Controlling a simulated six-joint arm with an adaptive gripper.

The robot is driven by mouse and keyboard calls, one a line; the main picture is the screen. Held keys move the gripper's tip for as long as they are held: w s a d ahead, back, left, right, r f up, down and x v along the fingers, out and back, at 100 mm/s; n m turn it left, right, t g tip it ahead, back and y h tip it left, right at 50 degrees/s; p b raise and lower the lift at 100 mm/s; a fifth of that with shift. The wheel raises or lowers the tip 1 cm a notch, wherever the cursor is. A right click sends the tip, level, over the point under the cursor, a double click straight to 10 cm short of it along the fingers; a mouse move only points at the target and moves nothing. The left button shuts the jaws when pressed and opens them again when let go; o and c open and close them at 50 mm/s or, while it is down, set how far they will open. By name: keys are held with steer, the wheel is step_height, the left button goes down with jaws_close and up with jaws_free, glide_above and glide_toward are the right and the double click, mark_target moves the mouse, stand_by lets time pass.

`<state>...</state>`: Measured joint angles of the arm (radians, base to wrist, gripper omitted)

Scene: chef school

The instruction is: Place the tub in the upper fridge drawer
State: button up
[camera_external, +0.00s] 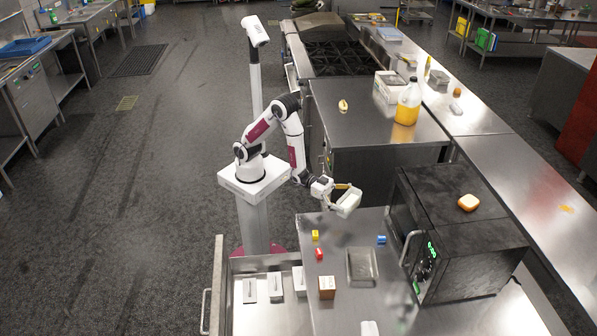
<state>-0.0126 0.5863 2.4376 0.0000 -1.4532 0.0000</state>
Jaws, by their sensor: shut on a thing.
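My gripper (338,192) is above the steel counter, in front of the dark oven, and is shut on a small white object that looks like the tub (348,204). The fingers and the tub are both pale, so the exact grip is hard to see. The tub is in the air, clear of the counter. The open fridge drawer (238,319) is pulled out at lower left, with a long handle (206,311) on its left side. Whether another drawer lies below is hidden.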

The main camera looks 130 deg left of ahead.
mark_target(361, 192)
steer(key=shift+n+y, duration=0.4)
steer(key=shift+y, duration=0.2)
steer(key=a, duration=0.4)
steer(key=shift+w+a+f, duration=0.2)
steer(key=shift+f, duration=0.05)
steer(key=w+m+h, duration=0.1)
steer(key=h, duration=0.1)
steer(key=w+r+m+h, duration=0.1)
steer(key=w+m+h, duration=0.1)
steer(key=h, duration=0.1)
steer(key=w+r+m+g+h, duration=0.1)
steer(key=m+h, duration=0.1)
steer(key=h, duration=0.1)
steer(key=shift+w+a, duration=0.15)
steer(key=shift+a, duration=0.25)
steer(key=s+d+m+g+h, duration=0.1)
steer(key=d+m+h, duration=0.1)
steer(key=s+d+m+g+h, duration=0.1)
steer(key=d+g+h, duration=0.1)
steer(key=s+d+f+m+g+h, duration=0.1)
steer(key=d+m+g+h, duration=0.1)
steer(key=h, duration=0.1)
steer(key=shift+s+d+f+m, duration=0.1)
steer(key=shift+s+m, duration=0.05)
steer(key=shift+m, duration=0.15)
steer(key=shift+s+d+f, duration=0.15)
steer(key=shift+s+d, duration=0.2)
steer(key=shift+s, duration=0.05)
steer(key=shift+f, duration=2.5)
